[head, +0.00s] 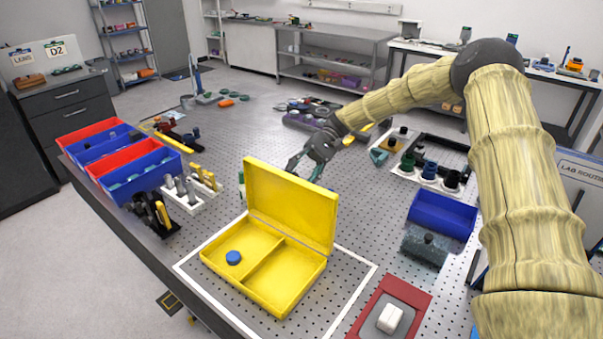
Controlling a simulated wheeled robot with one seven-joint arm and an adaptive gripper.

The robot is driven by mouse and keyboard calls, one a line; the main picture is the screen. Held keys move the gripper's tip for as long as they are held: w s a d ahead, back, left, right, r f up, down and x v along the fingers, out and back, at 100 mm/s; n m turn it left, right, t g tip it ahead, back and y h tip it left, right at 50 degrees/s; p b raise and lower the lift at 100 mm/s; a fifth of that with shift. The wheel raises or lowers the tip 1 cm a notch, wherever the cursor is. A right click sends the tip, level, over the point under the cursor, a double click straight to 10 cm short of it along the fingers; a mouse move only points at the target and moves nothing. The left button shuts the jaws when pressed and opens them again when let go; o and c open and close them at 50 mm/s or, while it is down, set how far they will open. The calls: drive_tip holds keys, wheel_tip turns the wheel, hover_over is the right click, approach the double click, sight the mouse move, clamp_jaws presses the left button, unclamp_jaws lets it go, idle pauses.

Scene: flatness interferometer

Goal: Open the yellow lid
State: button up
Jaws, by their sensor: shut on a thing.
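The yellow lid (290,208) stands raised, roughly upright, at the back of the yellow box (262,288). The box is open, and a divider splits its inside into two compartments. A blue round cap (233,257) lies in the left compartment. My gripper (304,172) is at the lid's top edge, on its far side, and is shut on the lid. The lid partly hides the fingertips, so the exact contact does not show.
The box stands inside a white outline (363,285) on the perforated table. Red and blue bins (140,172) stand at the left. A blue tray (441,215) is at the right, and a red-framed pad (418,301) in front. Some bare table lies right of the box.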

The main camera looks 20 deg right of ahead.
drive_tip(key=shift+r, duration=0.1)
drive_tip(key=shift+s+d+r, duration=0.1)
drive_tip(key=shift+r, duration=0.1)
drive_tip(key=v, duration=1.2)
drive_tip(key=shift+f, duration=0.1)
idle(0.4)
